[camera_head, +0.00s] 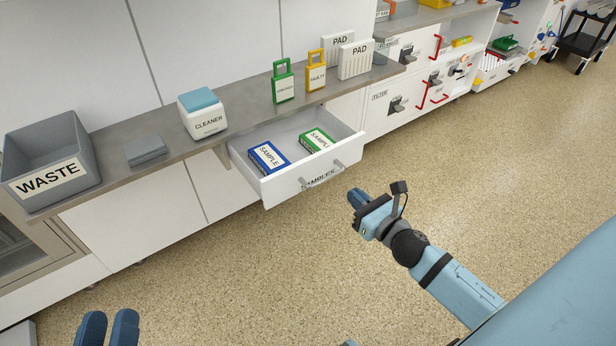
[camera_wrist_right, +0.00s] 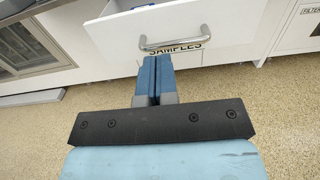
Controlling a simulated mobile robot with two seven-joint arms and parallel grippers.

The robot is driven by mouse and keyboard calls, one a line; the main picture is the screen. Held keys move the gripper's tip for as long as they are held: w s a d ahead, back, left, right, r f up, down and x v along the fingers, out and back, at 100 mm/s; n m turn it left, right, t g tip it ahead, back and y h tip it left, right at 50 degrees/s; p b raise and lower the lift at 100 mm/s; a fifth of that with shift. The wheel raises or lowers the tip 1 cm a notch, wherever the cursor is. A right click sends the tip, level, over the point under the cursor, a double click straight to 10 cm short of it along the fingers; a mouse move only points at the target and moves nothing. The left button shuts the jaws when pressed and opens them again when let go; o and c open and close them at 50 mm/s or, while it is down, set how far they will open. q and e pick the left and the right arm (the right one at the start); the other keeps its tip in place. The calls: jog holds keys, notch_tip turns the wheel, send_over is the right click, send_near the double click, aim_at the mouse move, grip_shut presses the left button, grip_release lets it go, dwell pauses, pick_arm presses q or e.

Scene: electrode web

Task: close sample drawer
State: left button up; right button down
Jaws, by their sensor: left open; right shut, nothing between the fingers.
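The white sample drawer (camera_head: 281,188) stands pulled out below the counter, with a grey bar handle (camera_head: 323,176) and a SAMPLES label on its front. Inside lie a blue SAMPLE box (camera_head: 268,157) and a green SAMPLE box (camera_head: 316,141). My right gripper (camera_head: 354,198) is shut and empty, a little in front of the drawer front. In the right wrist view, the shut fingers (camera_wrist_right: 156,64) point toward the drawer front (camera_wrist_right: 220,28), just below the handle (camera_wrist_right: 174,42); contact cannot be told. My left gripper (camera_head: 108,322) is open and empty at the bottom left, well away from the drawer.
The counter (camera_head: 235,131) holds a grey WASTE bin (camera_head: 40,130), a CLEANER box (camera_head: 202,114), a grey pad (camera_head: 146,149), green and yellow tags (camera_head: 284,82) and white PAD boxes (camera_head: 356,60). Cabinets with red handles (camera_head: 422,95) stand at right. The speckled floor ahead is clear.

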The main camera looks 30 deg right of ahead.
jog(key=b, duration=0.1)
send_near(314, 158)
jog(key=w+b, duration=0.1)
jog(key=w, duration=0.5)
jog(key=shift+a+f, duration=0.1)
jog(key=shift+a, duration=0.05)
jog(key=shift+w+a+b, duration=0.1)
jog(key=shift+w+b, duration=0.25)
jog(key=shift+w, duration=0.35)
pick_arm(q)
jog(key=shift+d+f+g+h, duration=0.35)
jog(key=shift+f+g+h, duration=0.05)
jog(key=shift+f, duration=0.35)
jog(key=shift+r, duration=0.1)
pick_arm(e)
jog(key=shift+w, duration=0.1)
